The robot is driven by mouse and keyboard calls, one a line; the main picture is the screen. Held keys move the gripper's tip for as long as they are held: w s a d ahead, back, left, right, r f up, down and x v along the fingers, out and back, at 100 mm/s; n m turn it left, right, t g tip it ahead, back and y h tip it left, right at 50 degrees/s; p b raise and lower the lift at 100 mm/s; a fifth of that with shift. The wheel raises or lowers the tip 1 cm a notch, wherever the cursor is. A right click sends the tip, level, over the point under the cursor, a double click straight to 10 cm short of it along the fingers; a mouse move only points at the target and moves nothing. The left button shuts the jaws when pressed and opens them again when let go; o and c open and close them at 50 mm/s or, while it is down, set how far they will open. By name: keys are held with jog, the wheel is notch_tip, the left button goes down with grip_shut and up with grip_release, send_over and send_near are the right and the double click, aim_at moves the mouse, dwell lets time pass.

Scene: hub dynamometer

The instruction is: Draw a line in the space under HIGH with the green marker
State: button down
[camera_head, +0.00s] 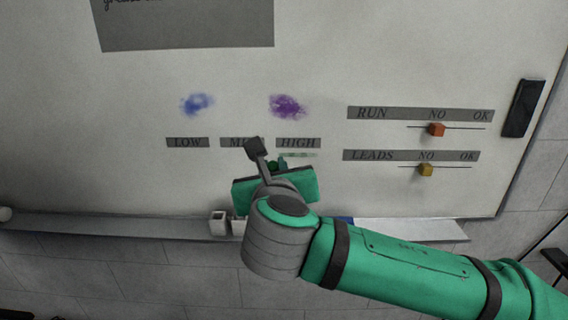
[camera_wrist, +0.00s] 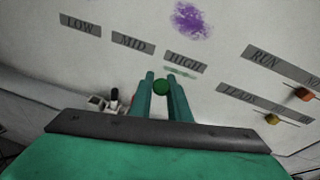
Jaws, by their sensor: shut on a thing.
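The HIGH label (camera_head: 298,143) is a grey strip on the whiteboard, right of the MID label (camera_head: 240,143). It also shows in the wrist view (camera_wrist: 185,62). A faint green line (camera_head: 298,155) lies just under HIGH, and it shows too in the wrist view (camera_wrist: 180,72). My gripper (camera_wrist: 162,82) is shut on the green marker (camera_wrist: 162,88), seen end-on as a green round end between the fingers. The marker is just below the green line. In the head view my gripper (camera_head: 276,164) is partly hidden by my wrist. Whether the tip touches the board cannot be told.
The LOW label (camera_head: 187,142) is at left. Blue (camera_head: 197,104) and purple (camera_head: 287,106) smudges sit above. RUN and LEADS sliders with red (camera_head: 436,130) and yellow (camera_head: 426,170) knobs are at right. A ledge (camera_head: 120,227) runs below; a black eraser-like block (camera_head: 523,108) is far right.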

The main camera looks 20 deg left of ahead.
jog(key=shift+w+d+r+x, duration=0.1)
jog(key=shift+r+x, duration=0.1)
jog(key=shift+x, duration=0.95)
jog(key=shift+w+d+r+x, duration=0.1)
jog(key=shift+r+x, duration=0.1)
jog(key=shift+x, duration=1)
jog(key=shift+w+d+r+x, duration=0.1)
jog(key=shift+r+x, duration=0.05)
jog(key=shift+x, duration=1)
jog(key=shift+s+a, duration=0.1)
jog(key=shift+w, duration=0.65)
jog(key=shift+w+a, duration=0.2)
jog(key=shift+d, duration=0.15)
jog(key=shift+w+d, duration=0.15)
jog(key=shift+d, duration=0.45)
